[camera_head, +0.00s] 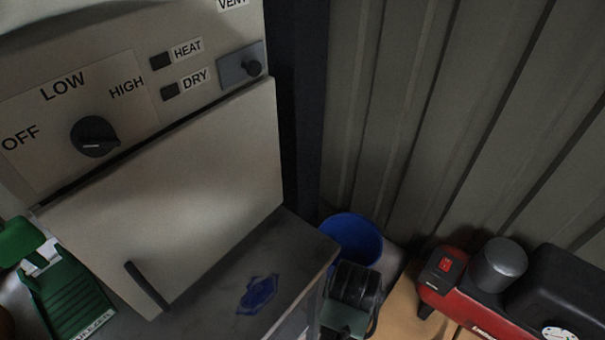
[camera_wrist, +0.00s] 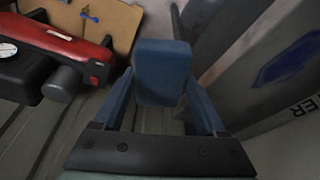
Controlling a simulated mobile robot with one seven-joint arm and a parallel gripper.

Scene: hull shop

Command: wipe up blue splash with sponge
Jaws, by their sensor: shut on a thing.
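The blue splash (camera_head: 257,294) is an irregular glossy patch on the grey bench top, near its right edge in the head view. It also shows at the right of the wrist view (camera_wrist: 290,60). In the wrist view my gripper (camera_wrist: 162,84) is shut on a blue-grey block, the sponge (camera_wrist: 162,62), which sits between the two fingers. The sponge is beside the bench edge and apart from the splash.
A cabinet (camera_head: 180,190) with a handle and dial stands on the bench behind the splash. A green labelled device (camera_head: 68,292) is at the left. A red and black machine (camera_head: 455,290) stands at the right on a brown surface. Ribbed metal wall (camera_head: 450,110) closes the back.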

